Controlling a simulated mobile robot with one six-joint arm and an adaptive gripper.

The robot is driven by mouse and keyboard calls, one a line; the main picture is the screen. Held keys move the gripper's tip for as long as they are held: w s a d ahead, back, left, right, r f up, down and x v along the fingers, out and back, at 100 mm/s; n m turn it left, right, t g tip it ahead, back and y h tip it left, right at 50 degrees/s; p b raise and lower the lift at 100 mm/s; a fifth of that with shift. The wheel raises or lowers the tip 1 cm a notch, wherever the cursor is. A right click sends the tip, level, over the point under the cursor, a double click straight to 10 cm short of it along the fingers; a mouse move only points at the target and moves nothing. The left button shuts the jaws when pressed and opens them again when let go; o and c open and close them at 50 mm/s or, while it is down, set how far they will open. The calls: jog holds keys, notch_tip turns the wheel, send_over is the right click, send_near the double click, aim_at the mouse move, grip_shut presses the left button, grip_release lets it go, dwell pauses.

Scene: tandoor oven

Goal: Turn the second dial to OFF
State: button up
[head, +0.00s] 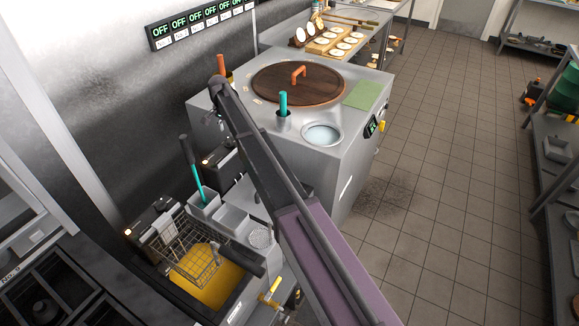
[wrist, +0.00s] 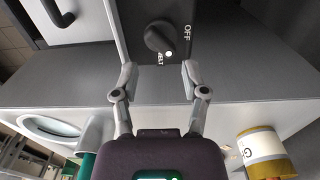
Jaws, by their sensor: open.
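In the wrist view a black round dial (wrist: 160,37) sits on a dark panel (wrist: 130,15) marked OFF at the right and MELT below.
In the head view the tandoor with a wooden lid (head: 285,86) stands behind my arm. A fryer basket (head: 190,252) over yellow oil is at lower left. OFF displays (head: 200,20) hang on the wall. The tiled floor (head: 440,170) at right is clear.

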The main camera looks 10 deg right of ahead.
aim_at(228, 139)
jog(key=shift+r+p, duration=4.2)
jog(key=shift+r, duration=0.3)
jog(key=s+d+f+n+b, duration=0.1)
jog(key=s+d+f+b, duration=0.2)
jog(key=s+d, duration=0.4)
jog(key=s+d+f+n+b, duration=0.2)
jog(key=s+d+f+b, duration=0.1)
jog(key=s+d, duration=0.4)
jog(key=s+d+f+n+b, duration=0.2)
jog(key=s+d, duration=0.5)
jog(key=s, duration=0.5)
jog(key=shift+f+b, duration=0.75)
jog(key=s+d+n, duration=0.1)
jog(key=s+d, duration=0.2)
jog(key=s, duration=0.4)
jog(key=s+d+n, duration=0.1)
jog(key=s+d, duration=0.3)
jog(key=s, duration=0.4)
jog(key=shift+s+n, duration=0.25)
jog(key=shift+n, duration=0.05)
jog(key=shift+s, duration=0.15)
